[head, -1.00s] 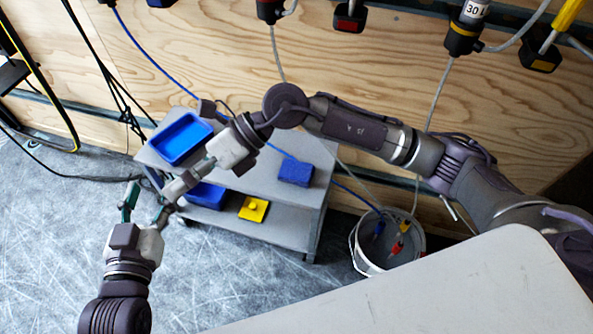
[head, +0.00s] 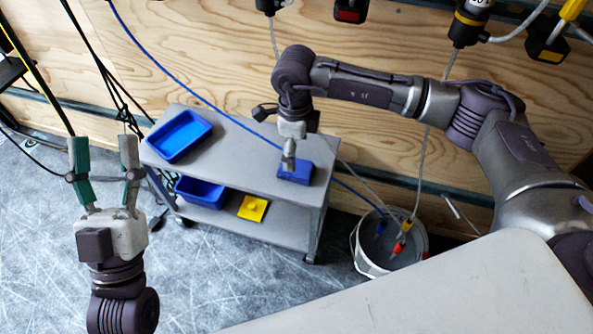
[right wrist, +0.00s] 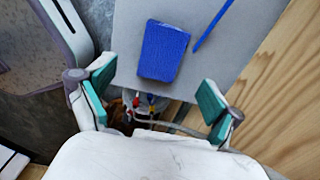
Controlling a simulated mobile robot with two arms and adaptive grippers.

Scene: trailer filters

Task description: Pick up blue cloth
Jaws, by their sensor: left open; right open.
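The blue cloth (head: 297,173) is a folded block lying on the right end of the grey cart's top shelf (head: 240,160). In the right wrist view the blue cloth (right wrist: 163,51) lies ahead of and between the open fingers, not touched by them there. My right gripper (head: 287,166) is above the cloth in the head view, and its fingertips cover part of it. In the right wrist view my right gripper (right wrist: 157,104) is open and empty. My left gripper (head: 104,165) is open and empty, to the left of the cart with its fingers pointing up the picture.
A blue tray (head: 180,136) sits on the cart's top left. A blue bin (head: 199,192) and a yellow item (head: 253,208) are on the lower shelf. A white bucket (head: 372,267) stands right of the cart. A pale tabletop (head: 450,290) fills the lower right.

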